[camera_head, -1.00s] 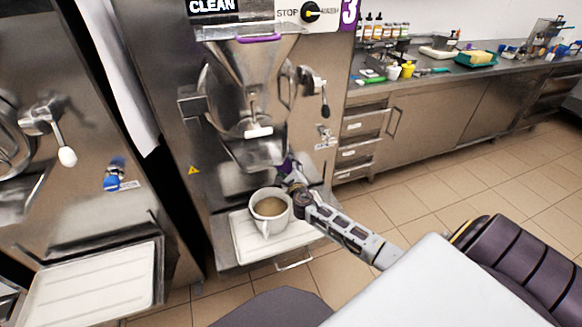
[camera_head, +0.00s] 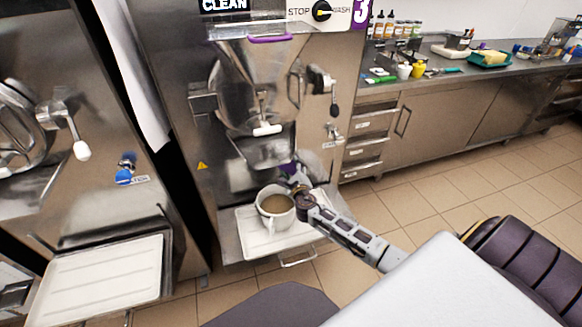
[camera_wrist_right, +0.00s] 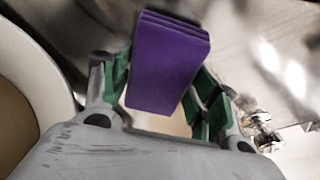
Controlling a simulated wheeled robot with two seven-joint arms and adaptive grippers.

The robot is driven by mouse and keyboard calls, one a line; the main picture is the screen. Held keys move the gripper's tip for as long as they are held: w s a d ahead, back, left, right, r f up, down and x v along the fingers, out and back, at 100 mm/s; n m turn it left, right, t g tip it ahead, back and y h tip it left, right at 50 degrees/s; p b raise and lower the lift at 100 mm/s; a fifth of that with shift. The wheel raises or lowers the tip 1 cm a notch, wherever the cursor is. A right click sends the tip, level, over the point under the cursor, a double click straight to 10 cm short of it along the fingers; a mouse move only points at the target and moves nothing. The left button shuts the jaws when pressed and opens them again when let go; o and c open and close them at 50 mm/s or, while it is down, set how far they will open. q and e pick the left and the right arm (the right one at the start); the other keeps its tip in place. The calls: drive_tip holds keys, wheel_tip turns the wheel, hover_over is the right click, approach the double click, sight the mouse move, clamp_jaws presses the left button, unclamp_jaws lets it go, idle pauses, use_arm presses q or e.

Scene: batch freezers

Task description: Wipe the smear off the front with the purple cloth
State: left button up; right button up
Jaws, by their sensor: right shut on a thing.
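The purple cloth (camera_head: 287,170) is a folded pad in my right gripper (camera_head: 296,180), low at the front of the steel batch freezer marked 3 (camera_head: 325,115). In the right wrist view the cloth (camera_wrist_right: 168,62) sits between the two green-padded fingers of the right gripper (camera_wrist_right: 164,88), which is shut on it. The freezer's steel front (camera_wrist_right: 260,40) is just beyond the cloth; I cannot tell whether they touch. I cannot make out a smear; the cloth and gripper cover part of the front. My left gripper is not in view.
A white pitcher (camera_head: 268,224) with brown contents stands on the freezer's drip tray (camera_head: 250,245), close beside my right gripper. The spout (camera_head: 268,130) and lever (camera_head: 333,108) jut out above. Another freezer (camera_head: 70,150) stands left. Open tiled floor (camera_head: 450,205) lies right.

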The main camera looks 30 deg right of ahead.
drive_tip(key=shift+f+p+v, duration=0.15)
drive_tip(key=shift+p+v, duration=0.4)
drive_tip(key=shift+v, duration=0.65)
drive_tip(key=shift+f+p+v, duration=0.15)
drive_tip(key=shift+p+v, duration=0.35)
drive_tip(key=shift+v, duration=0.75)
drive_tip(key=shift+s+d, duration=0.15)
drive_tip(key=shift+d, duration=0.05)
drive_tip(key=shift+p+v, duration=0.8)
drive_tip(key=shift+v, duration=0.65)
